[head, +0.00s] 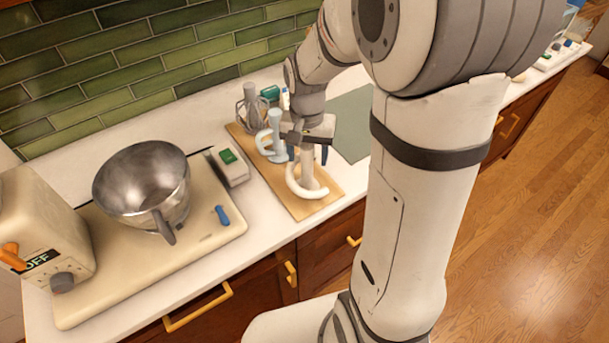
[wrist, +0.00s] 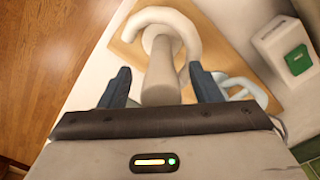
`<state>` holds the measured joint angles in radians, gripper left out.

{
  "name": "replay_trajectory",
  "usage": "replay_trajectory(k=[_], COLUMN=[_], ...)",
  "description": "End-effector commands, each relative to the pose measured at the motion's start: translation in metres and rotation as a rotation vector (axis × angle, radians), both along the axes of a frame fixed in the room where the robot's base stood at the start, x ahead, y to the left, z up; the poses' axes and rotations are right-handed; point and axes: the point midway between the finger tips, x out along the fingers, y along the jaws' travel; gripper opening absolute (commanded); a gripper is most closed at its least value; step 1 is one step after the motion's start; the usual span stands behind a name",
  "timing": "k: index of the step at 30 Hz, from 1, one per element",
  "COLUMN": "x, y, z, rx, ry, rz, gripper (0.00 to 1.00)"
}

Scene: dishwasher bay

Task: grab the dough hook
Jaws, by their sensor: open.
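The cream-white dough hook (head: 307,178) stands shaft up on a wooden board (head: 326,201), its curved end low on the board. My gripper (head: 307,154) is above it, pointing down, with its dark fingers on either side of the shaft. In the wrist view the hook's shaft (wrist: 160,75) rises between the two open fingertips (wrist: 162,82), with a gap on each side. The curl of the hook shows beyond the shaft. A light blue hook-shaped attachment (head: 276,140) stands close by on the same board; part of it shows beside a finger in the wrist view (wrist: 245,90).
A whisk (head: 251,108) stands at the board's back end. A white box with a green label (head: 230,166) is left of the board. Further left are a metal bowl (head: 142,185) and a cream mixer part (head: 45,230) on a base. A grey-green mat (head: 352,128) lies right of the board.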

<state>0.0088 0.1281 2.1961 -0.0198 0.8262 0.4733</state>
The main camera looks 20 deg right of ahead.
Motion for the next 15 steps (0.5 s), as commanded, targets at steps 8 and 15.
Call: replay_trajectory(k=[8, 15], x=[0.0, -0.0001], y=[-0.0004, -0.0006], z=[-0.0075, -0.0073], rx=[0.0, 0.0], ry=[-0.002, -0.002], rz=[0.0, -0.001], gripper=[0.57, 0.42])
